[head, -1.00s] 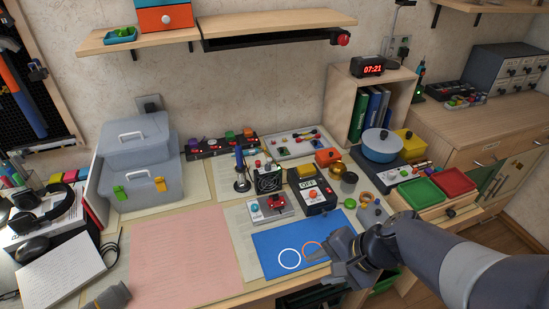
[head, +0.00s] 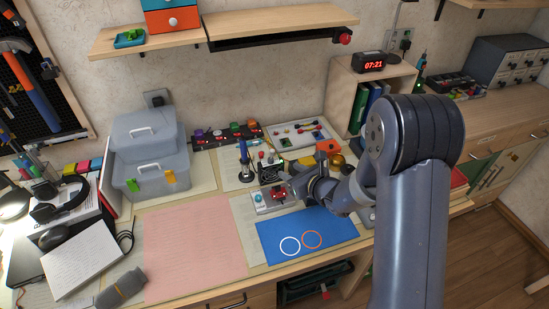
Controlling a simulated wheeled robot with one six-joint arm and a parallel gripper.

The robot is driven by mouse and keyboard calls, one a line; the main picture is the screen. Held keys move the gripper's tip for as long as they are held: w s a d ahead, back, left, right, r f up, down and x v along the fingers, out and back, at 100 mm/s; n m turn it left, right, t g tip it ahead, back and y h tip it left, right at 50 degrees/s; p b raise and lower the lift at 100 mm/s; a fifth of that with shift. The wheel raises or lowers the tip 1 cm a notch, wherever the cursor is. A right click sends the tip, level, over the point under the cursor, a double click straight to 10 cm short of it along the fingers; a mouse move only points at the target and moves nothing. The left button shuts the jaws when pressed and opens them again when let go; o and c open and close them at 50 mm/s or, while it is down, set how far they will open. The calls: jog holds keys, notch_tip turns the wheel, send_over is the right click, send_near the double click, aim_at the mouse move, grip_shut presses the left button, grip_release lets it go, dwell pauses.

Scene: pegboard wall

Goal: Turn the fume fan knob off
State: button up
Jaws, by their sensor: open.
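The fume fan (head: 268,172), a small black box with a round grille, stands on the bench beside the soldering iron stand (head: 244,166). Small knobs show along its top, but they are too small to tell how they are set. My gripper (head: 283,175) is open at the right side of the fan and partly covers it. I cannot tell whether its fingers touch the fan or a knob.
A grey box with a red control (head: 268,204) sits just in front of the fan. A blue mat (head: 330,228) with two rings lies nearer. My arm hides the right part of the bench. The pink sheet (head: 190,250) is clear.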

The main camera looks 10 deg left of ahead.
aim_at(272, 160)
jog(key=shift+m, duration=0.3)
jog(key=p+x, duration=0.2)
jog(key=x, duration=0.9)
jog(key=shift+w+d+p, duration=0.1)
jog(key=shift+w+p, duration=0.05)
jog(key=shift+p, duration=0.2)
jog(key=shift+c, duration=0.4)
grip_shut()
